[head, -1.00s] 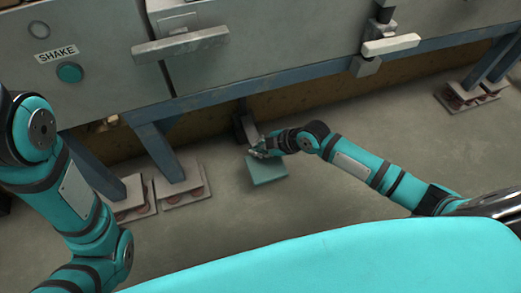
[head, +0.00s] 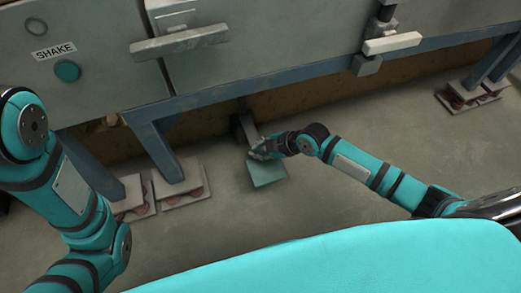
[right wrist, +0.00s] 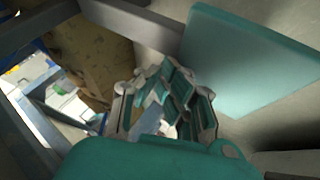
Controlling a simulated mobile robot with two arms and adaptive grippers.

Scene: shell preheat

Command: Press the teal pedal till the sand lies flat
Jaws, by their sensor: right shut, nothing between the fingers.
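The teal pedal (head: 268,174) is a flat square plate low over the floor, at the end of a grey arm (head: 247,128) coming from under the machine. My right gripper (head: 257,153) is shut and empty, at the pedal's upper left edge in the head view. In the right wrist view the closed fingers (right wrist: 165,100) are beside the pedal plate (right wrist: 245,60); I cannot tell whether they touch it. My left arm shows at the left, but its gripper is outside the view. No sand is in view.
The grey machine (head: 100,100) has a teal button (head: 67,70) under a SHAKE label (head: 53,50) and a pale handle (head: 392,43). The floor right of the pedal is clear.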

